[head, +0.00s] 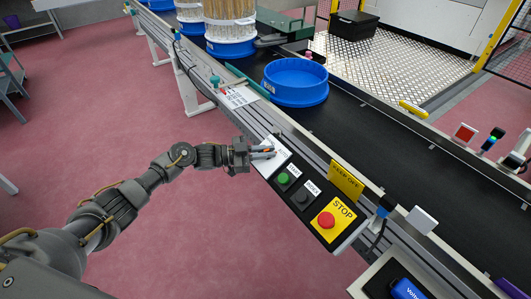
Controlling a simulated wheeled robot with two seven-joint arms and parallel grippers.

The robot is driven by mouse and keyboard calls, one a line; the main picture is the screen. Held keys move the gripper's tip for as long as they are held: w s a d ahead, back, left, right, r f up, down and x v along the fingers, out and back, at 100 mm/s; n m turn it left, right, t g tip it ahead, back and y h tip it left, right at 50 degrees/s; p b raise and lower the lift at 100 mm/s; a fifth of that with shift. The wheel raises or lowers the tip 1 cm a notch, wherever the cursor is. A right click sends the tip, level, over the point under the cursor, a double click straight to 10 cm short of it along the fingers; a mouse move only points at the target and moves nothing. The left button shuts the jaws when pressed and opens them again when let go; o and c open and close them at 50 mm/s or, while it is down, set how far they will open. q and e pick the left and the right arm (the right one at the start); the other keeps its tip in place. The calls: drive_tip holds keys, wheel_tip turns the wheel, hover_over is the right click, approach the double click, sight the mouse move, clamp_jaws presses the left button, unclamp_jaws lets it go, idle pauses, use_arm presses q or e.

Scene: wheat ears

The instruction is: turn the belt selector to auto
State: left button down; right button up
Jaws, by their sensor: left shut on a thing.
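The belt selector sits at the far left end of the control panel (313,213), on a white label plate (283,158). My left gripper (268,152) is over that plate and shut on the selector knob, which is mostly hidden between the fingers; a small orange-red bit shows there. The knob's pointing direction cannot be told. My right gripper is not in view.
Beside the selector on the panel are a green button (283,178), a dark button (303,196) and a red stop button (326,220). A yellow sign (346,181) stands behind them. A blue round tray (296,80) is on the dark belt (365,130).

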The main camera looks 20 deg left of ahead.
use_arm(q)
drive_tip(key=shift+r, duration=0.1)
drive_tip(key=c, duration=1.5)
unclamp_jaws()
drive_tip(key=shift+a, duration=0.15)
drive_tip(key=shift+s+a, duration=0.1)
drive_tip(key=shift+a, duration=0.2)
drive_tip(key=v, duration=1)
drive_tip(key=shift+b, duration=0.35)
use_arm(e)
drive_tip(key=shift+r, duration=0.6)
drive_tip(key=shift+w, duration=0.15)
